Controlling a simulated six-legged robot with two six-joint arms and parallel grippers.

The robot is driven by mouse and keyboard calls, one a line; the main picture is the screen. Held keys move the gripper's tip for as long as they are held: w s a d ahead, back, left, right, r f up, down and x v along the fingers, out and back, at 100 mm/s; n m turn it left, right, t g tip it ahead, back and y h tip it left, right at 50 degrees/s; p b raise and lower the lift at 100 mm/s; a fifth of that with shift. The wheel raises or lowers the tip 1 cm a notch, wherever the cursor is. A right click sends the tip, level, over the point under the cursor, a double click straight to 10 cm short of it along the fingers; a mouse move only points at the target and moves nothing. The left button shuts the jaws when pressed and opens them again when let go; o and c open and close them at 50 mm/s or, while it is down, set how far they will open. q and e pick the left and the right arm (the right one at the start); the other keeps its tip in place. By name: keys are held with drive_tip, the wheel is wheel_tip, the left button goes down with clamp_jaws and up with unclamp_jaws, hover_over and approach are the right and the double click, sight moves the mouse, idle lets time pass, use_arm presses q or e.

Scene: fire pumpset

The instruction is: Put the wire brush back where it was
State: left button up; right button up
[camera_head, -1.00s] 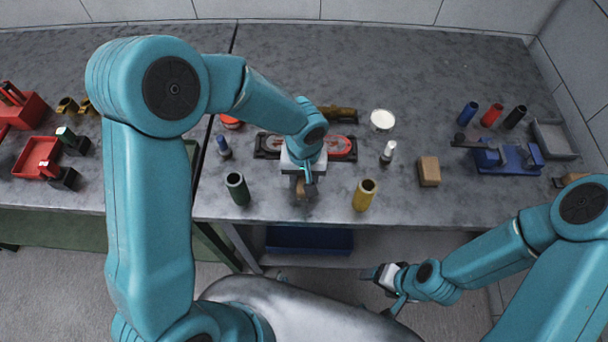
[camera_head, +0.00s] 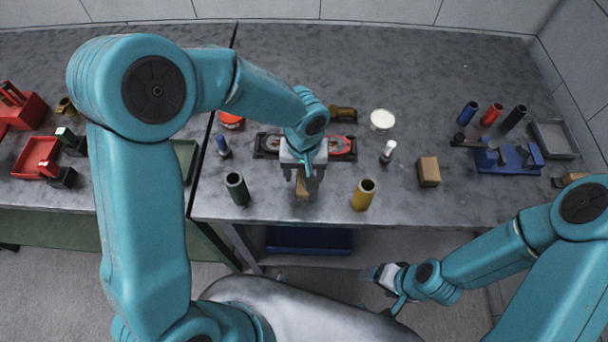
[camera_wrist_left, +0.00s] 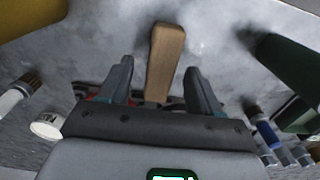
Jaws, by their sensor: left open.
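The wire brush shows as a wooden handle (camera_head: 302,188) on the bench's front part, between the green and yellow cylinders. In the left wrist view the handle (camera_wrist_left: 165,55) lies lengthwise between my left gripper's fingers, with gaps on both sides. Its bristles cannot be made out. My left gripper (camera_head: 304,174) is open directly over the brush; it also shows in the left wrist view (camera_wrist_left: 158,88). My right gripper (camera_head: 374,274) hangs in front of the bench, away from the brush; its jaw state is unclear.
A green cylinder (camera_head: 237,189) stands left of the brush and a yellow cylinder (camera_head: 364,195) right of it. A dark tray with red parts (camera_head: 342,147) lies behind, partly hidden by my arm. A wooden block (camera_head: 428,172) sits further right. The bench's front edge is close.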

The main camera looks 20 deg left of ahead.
use_arm(q)
wheel_tip(320, 180, up, 10)
drive_tip(key=shift+f, duration=0.2)
drive_tip(key=shift+s, duration=0.2)
idle(0.4)
